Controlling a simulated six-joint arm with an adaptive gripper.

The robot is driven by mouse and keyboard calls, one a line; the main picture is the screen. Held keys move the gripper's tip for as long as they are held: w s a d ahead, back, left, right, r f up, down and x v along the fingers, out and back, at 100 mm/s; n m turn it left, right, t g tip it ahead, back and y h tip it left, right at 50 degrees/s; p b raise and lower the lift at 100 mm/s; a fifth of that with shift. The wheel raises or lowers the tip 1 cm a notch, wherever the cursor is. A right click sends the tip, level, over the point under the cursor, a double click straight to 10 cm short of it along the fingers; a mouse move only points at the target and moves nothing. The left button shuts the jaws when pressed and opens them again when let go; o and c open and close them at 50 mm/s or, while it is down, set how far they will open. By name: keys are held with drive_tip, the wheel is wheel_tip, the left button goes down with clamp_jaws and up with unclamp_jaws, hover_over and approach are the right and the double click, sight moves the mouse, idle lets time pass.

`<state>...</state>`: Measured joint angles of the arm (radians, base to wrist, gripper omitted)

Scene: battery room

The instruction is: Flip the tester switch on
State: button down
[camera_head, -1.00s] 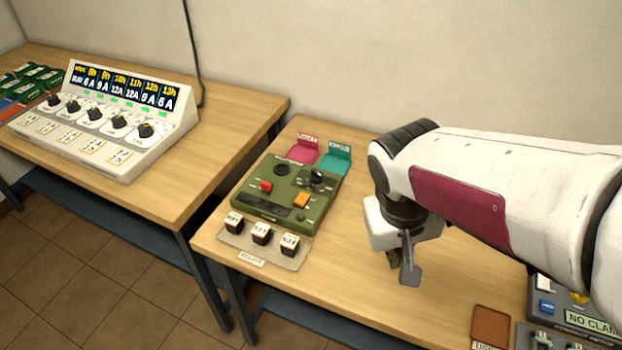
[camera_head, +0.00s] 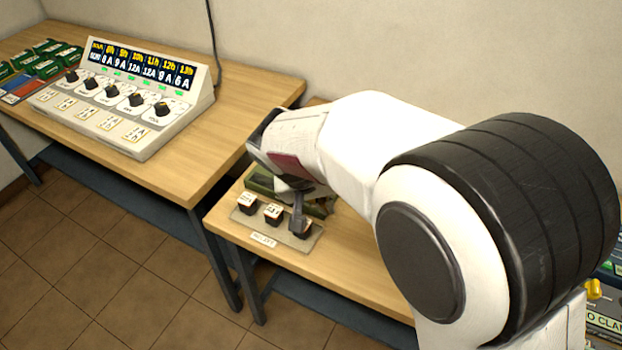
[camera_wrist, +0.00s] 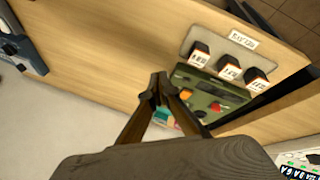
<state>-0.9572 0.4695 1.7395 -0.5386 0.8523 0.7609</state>
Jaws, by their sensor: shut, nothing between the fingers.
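The green tester (camera_head: 260,182) sits on the right-hand table, mostly hidden behind my arm in the head view. In the wrist view the tester (camera_wrist: 208,90) shows upside down, with a red switch (camera_wrist: 215,106) and an orange switch (camera_wrist: 185,94). My gripper (camera_head: 297,222) is shut and empty, pointing down near the tester's front right part. In the head view it overlaps the rightmost black block; contact cannot be told. In the wrist view the fingertips (camera_wrist: 160,78) appear beside the tester's edge and partly cover its surroundings.
A grey tray (camera_head: 290,242) with three black blocks, such as the left one (camera_head: 247,204), lies in front of the tester. A white console (camera_head: 150,145) with dials and green packs (camera_head: 48,66) stand on the left table. A gap separates the tables.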

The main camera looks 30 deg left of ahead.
drive_tip(key=w+a+r+m+t+y, duration=0.1)
drive_tip(key=w+a+r+m+t, duration=0.1)
drive_tip(key=w+a+m, duration=0.4)
drive_tip(key=a+t, duration=0.1)
drive_tip(key=a, duration=0.3)
drive_tip(key=shift+w+r, duration=0.25)
drive_tip(key=shift+r, duration=0.05)
drive_tip(key=shift+w+f, duration=0.1)
drive_tip(key=shift+f, duration=0.05)
drive_tip(key=x, duration=0.9)
drive_tip(key=shift+w+f, duration=0.15)
wheel_tip(320, 180, down, 2)
drive_tip(key=shift+f, duration=1.1)
drive_tip(key=shift+s+f, duration=0.1)
drive_tip(key=shift+s, duration=0.1)
